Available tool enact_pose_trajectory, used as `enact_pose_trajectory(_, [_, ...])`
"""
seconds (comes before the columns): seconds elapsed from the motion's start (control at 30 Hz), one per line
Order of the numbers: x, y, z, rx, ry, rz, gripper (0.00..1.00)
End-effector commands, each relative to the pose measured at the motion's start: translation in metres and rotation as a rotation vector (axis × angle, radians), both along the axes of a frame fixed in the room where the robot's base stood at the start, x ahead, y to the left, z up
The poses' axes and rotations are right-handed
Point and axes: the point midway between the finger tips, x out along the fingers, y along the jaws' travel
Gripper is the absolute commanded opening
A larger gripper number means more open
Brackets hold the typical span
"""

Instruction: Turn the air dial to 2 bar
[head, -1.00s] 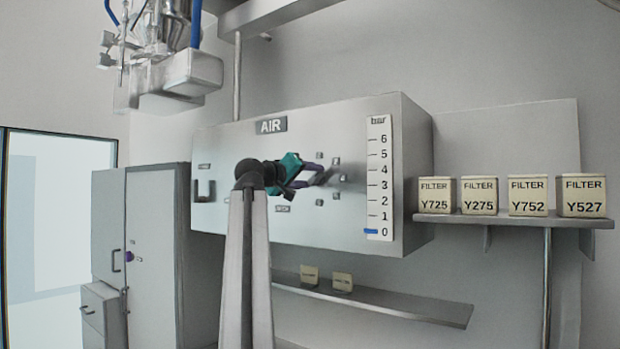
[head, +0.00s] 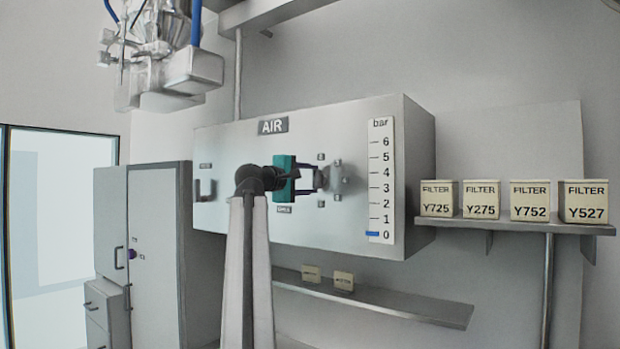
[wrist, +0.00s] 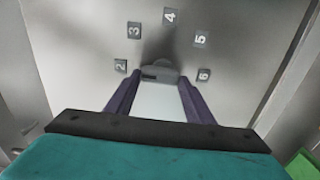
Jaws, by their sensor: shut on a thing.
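The grey air dial (wrist: 162,70) sits on the front of the AIR panel (head: 235,150). Number plates 2 to 6 show around it in the wrist view. The dial has a dark mark at its left end, on the side of the 2 plate (wrist: 121,66); I cannot tell its exact setting. My gripper (head: 318,178) has purple fingers and a teal body. Its fingers are shut on the dial, one on each side in the wrist view (wrist: 160,84). On the bar scale (head: 381,165), the blue marker (head: 372,234) stands at 0.
Labelled filter boxes (head: 480,200) stand on a shelf to the right. A lower shelf (head: 400,304) under the panel holds two small boxes. A dark handle (head: 205,190) is on the panel's left. A grey cabinet (head: 155,240) stands at left, and metal equipment (head: 165,75) hangs above.

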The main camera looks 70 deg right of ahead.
Motion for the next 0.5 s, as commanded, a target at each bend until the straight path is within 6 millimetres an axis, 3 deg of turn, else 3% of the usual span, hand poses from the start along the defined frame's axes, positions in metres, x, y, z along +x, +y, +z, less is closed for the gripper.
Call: enact_pose_trajectory(0.5, [-0.0006, 0.0002, -0.0024, 0.016, 0.043, -0.003, 0.26])
